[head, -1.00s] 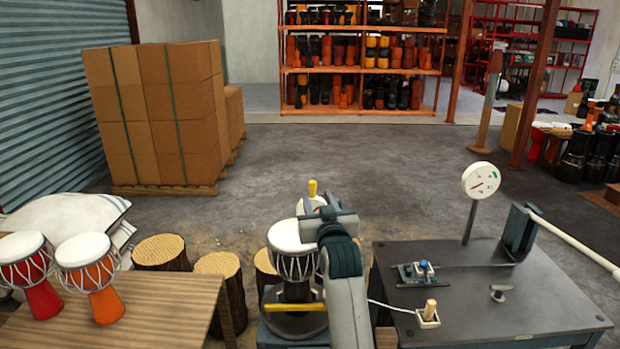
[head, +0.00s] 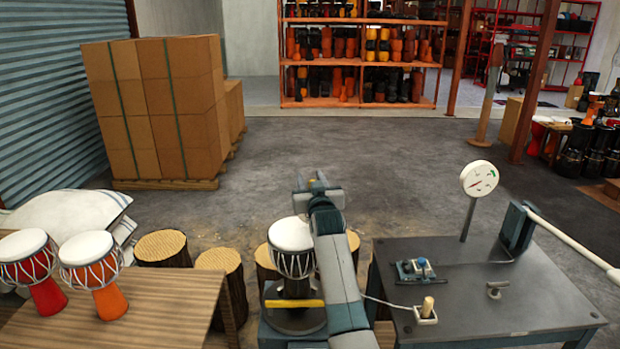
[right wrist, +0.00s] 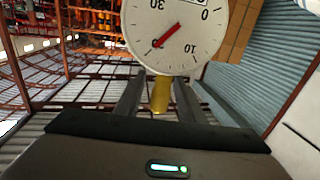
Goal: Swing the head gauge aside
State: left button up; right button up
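The head gauge's white dial with a red needle (right wrist: 175,35) is close up in the right wrist view. Its yellow handle (right wrist: 160,95) is between the two fingers of my right gripper (right wrist: 158,100), with what looks like a gap beside it. The gripper looks open. In the head view my right gripper (head: 318,183) is above and behind the white-headed drum (head: 291,236), and the gauge is hidden behind it and the arm. The drum is upright on a stand (head: 292,322) with a yellow bar (head: 295,303). My left gripper is not in view.
A grey bench (head: 480,310) on the right holds another dial on a post (head: 478,179), a blue clamp and a small handle. A wooden table (head: 150,315) with two drums stands left. Log stumps (head: 163,247) are behind it.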

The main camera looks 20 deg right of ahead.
dwell(0.3)
grip_shut()
